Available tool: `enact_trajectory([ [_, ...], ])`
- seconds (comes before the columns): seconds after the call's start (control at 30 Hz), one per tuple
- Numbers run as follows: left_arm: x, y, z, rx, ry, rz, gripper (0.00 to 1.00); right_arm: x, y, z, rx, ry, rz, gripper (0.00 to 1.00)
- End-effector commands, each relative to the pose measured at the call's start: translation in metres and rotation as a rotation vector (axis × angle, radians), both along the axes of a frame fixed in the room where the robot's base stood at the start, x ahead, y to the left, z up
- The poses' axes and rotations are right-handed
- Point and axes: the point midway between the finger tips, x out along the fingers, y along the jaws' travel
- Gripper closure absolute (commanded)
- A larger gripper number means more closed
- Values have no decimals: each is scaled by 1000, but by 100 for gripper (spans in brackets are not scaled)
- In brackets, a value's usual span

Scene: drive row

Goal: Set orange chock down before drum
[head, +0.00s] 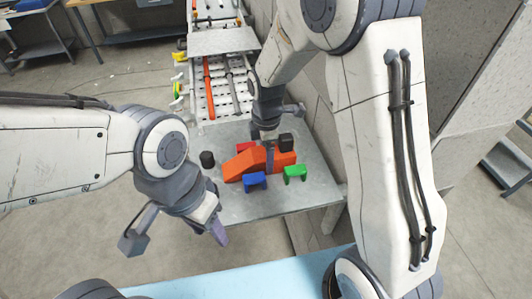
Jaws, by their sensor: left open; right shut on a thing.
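An orange wedge-shaped piece, the chock (243,163), is on the grey metal table (235,207). Orange shows on both sides of my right gripper (269,163); I cannot tell whether it is one piece or two. My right gripper points down and is shut on the orange chock, hiding its middle. A small dark cylinder, perhaps the drum (207,159), stands left of the orange, apart from it. My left gripper (218,232) is open and empty, off the table's near left edge.
A blue bracket-like piece (255,181) and a green one (295,174) stand in front of the orange. A red piece (246,147) and a black block (286,142) are behind. The table's front is clear. A perforated rack (222,92) stands beyond; a wall is right.

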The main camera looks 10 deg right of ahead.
Motion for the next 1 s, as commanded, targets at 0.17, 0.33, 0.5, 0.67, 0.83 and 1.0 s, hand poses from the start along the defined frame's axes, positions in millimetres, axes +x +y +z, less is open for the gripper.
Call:
enact_trajectory([
  [0.17,0,0,-2,0,0,0,50,0,0,-2,0,-1,-1,100],
  [0.33,0,0,-2,0,0,0,50,0,-1,-3,0,0,-1,0],
  [0.5,0,0,-2,0,0,0,50,0,-1,-2,0,0,-1,0],
  [0.67,0,0,-3,0,0,0,50,1,0,6,1,-4,-1,0],
  [0.83,0,0,-12,0,0,0,50,2,0,36,2,-9,-1,0],
  [1.0,0,0,-20,0,0,1,50,2,0,74,1,-8,-1,0],
])
